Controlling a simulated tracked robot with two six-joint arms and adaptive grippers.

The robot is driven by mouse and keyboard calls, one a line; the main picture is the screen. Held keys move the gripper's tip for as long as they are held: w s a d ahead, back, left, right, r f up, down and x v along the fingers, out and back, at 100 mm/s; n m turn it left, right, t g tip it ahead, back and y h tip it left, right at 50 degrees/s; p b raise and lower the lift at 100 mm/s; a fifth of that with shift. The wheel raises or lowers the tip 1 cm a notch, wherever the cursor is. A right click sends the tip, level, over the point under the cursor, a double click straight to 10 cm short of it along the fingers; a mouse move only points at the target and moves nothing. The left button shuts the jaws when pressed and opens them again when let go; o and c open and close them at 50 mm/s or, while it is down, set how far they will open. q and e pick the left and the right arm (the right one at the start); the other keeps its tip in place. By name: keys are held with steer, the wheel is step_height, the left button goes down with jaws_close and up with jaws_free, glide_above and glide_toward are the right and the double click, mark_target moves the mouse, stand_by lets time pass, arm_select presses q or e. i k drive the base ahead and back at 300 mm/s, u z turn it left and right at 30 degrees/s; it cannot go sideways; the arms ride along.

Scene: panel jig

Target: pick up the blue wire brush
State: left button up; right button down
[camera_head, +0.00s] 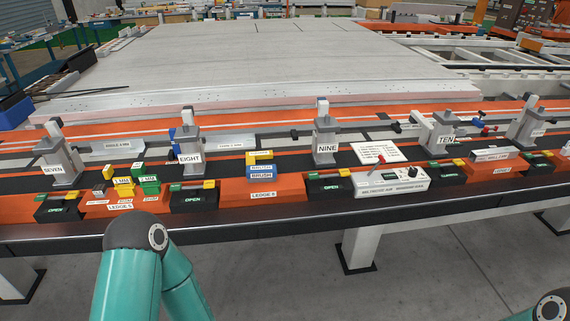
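A blue block with a white label reading BRUSH (261,173) sits on the orange ledge (285,191) near the front edge of the jig, just left of the picture's centre. A yellow piece with a small label (259,156) is directly behind or on top of it; I cannot tell which. Wire bristles cannot be made out. Teal links of my arms show at the bottom left and bottom right corner, apart from the ledge. Neither gripper is in view.
Black OPEN boxes (193,198) and (330,188) flank the ledge. Grey clamp posts EIGHT (190,145) and NINE (325,140) stand behind. Yellow and green blocks (148,184) lie left; a switch box (392,180) stands right. A large pale panel (260,60) lies behind.

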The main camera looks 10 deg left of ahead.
mark_target(268, 173)
steer(key=z, duration=0.15)
steer(key=i, duration=1.35)
steer(key=u, duration=0.4)
